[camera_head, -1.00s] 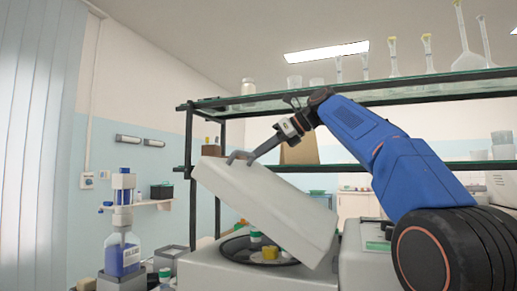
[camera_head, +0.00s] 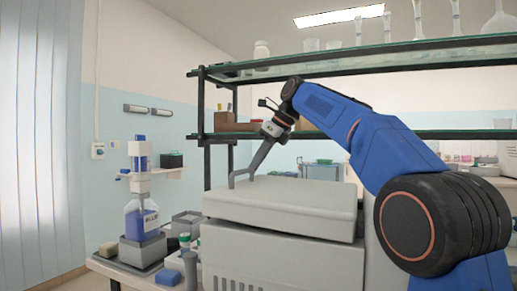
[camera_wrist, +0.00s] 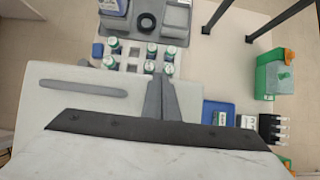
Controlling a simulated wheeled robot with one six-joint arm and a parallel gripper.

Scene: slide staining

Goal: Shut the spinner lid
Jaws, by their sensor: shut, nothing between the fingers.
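The spinner lid (camera_head: 290,203), a thick pale slab, lies about level over the white spinner body (camera_head: 270,265) in the head view. A thin dark line runs between them; I cannot tell if the lid is fully seated. The rotor is hidden under it. A grey handle (camera_head: 238,178) stands at the lid's left edge and shows as a long bar (camera_wrist: 82,88) in the wrist view. My gripper (camera_head: 256,168) is shut and empty, its tips low beside the handle; whether they touch is unclear. In the wrist view its fingers (camera_wrist: 158,82) reach past the lid's edge.
A blue-labelled bottle (camera_head: 141,218) stands left of the spinner. Several green-capped vials (camera_wrist: 113,45) sit in a rack near the lid edge. A blue tray (camera_wrist: 218,114) and a green box (camera_wrist: 272,78) are to the right. A glass shelf (camera_head: 350,58) hangs above my arm.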

